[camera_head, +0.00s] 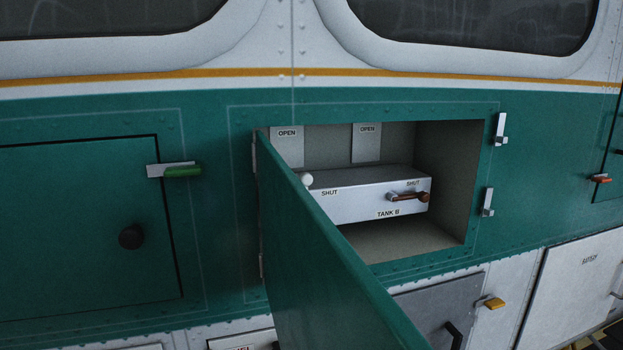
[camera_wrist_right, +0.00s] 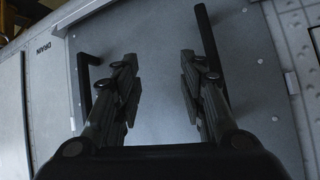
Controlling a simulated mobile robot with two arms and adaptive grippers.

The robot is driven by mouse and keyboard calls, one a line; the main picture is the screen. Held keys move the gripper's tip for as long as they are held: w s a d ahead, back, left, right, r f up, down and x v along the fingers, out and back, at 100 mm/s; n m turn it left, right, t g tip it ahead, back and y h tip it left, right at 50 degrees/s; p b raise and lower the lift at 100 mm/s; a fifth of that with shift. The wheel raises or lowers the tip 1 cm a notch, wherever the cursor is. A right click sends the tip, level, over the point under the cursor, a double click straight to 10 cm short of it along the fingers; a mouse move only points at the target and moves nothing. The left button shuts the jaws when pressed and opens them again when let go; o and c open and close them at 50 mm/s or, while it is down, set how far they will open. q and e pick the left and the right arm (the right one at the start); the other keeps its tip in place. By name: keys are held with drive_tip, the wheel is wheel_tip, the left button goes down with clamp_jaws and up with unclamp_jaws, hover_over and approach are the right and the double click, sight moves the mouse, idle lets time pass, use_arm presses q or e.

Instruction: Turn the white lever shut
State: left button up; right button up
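The white lever (camera_head: 306,179) shows in the head view only as a round white knob, at the left end of the grey Tank B box (camera_head: 360,205) in an open recess. The open green door (camera_head: 325,255) hides the rest of it, so its exact angle cannot be told. A SHUT label is just right of the knob, and an OPEN plate is above it. A brown lever (camera_head: 409,196) lies sideways below the other SHUT label. My right gripper (camera_wrist_right: 158,70) is open and empty in the right wrist view, facing a grey panel. My left gripper is not in view.
The door swings out toward me, across the recess's left side. Latches (camera_head: 500,130) stand at the recess's right edge. A closed hatch (camera_head: 80,225) with a green handle (camera_head: 182,171) is left. A grey panel (camera_wrist_right: 240,70) with a black handle (camera_wrist_right: 84,80) faces my right wrist.

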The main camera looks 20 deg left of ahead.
wheel_tip(320, 180, up, 13)
drive_tip(key=s+a+t+y, duration=0.1)
drive_tip(key=s+a+t, duration=0.1)
drive_tip(key=a, duration=0.1)
drive_tip(key=n+t+y+p, duration=0.2)
drive_tip(key=n+t+y, duration=0.1)
drive_tip(key=n+y, duration=0.15)
approach(308, 181)
drive_tip(key=shift+y, duration=0.35)
drive_tip(key=p+x, duration=0.2)
drive_tip(key=x, duration=0.5)
drive_tip(key=shift+w+d+f, duration=0.1)
drive_tip(key=shift+f, duration=0.05)
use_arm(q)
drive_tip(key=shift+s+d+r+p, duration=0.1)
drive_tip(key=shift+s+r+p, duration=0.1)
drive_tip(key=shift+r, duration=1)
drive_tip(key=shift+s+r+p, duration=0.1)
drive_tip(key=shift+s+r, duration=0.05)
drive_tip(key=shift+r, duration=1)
use_arm(e)
drive_tip(key=shift+w+a, duration=0.3)
drive_tip(key=shift+w, duration=0.2)
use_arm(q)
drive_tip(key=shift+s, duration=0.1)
use_arm(e)
drive_tip(key=shift+c, duration=0.3)
